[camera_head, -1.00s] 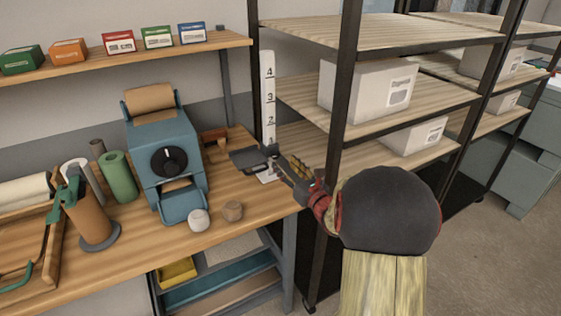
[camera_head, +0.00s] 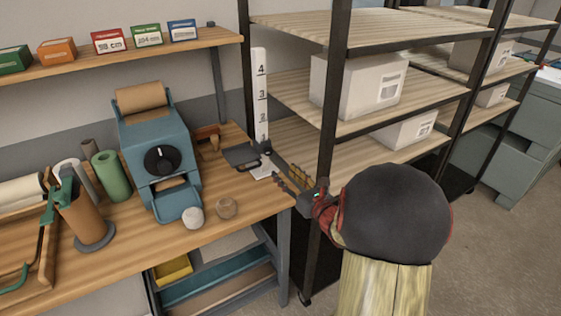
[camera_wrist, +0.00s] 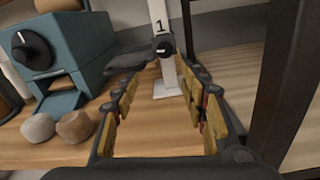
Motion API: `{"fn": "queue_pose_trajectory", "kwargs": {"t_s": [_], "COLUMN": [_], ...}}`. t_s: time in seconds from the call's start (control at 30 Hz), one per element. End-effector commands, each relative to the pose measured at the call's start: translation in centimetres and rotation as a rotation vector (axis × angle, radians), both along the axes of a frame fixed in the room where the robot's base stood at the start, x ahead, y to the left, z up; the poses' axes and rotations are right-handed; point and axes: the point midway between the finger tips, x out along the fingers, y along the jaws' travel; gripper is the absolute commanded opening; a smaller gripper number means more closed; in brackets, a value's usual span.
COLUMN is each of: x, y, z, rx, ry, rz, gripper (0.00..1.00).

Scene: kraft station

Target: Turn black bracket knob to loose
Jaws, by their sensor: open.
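The black bracket (camera_head: 241,157) is mounted low on a white upright scale (camera_head: 261,95) with numbers, at the back right of the wooden bench. Its round black knob (camera_wrist: 164,45) faces me in the wrist view, just below the number 1. In the head view the knob (camera_head: 266,148) is small, and its turned position cannot be read. My gripper (camera_head: 280,177) is open and empty, in front of the knob and apart from it. In the wrist view the padded fingers of my gripper (camera_wrist: 163,85) stand wide, with the scale and knob beyond the gap.
A blue dispenser (camera_head: 160,150) with a black dial stands left of the bracket. Two small round lumps, one pale (camera_head: 192,217) and one brown (camera_head: 226,208), lie before it. A dark shelf post (camera_head: 328,130) rises close to the right of my gripper. Bare bench (camera_wrist: 160,139) lies under the fingers.

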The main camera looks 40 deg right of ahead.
Motion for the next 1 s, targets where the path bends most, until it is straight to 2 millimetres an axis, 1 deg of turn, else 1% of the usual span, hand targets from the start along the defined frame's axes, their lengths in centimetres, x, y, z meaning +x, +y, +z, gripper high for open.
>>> {"fn": "queue_pose_trajectory", "kwargs": {"t_s": [0.03, 0.13, 0.3, 0.47, 0.53, 0.67, 0.77, 1.0], "x": [0.6, 1.8, 3.6, 4.4, 4.4, 4.9, 6.1, 9.7], "y": [0.2, 0.3, 0.1, -0.7, -1.4, -1.6, -1.8, -2.6], "z": [0.3, 0.0, -0.3, -0.1, 0.8, 1.0, 1.0, 1.0], "rx": [0.023, 0.063, 0.079, 0.048, 0.001, -0.033, -0.035, -0.035], "ry": [0.013, 0.026, 0.028, 0.010, -0.016, -0.022, -0.022, -0.021], "rz": [0.010, 0.020, 0.020, 0.002, -0.019, -0.021, -0.019, -0.019], "gripper": [0.44, 0.44, 0.44, 0.44, 0.44, 0.44, 0.44, 0.44]}}
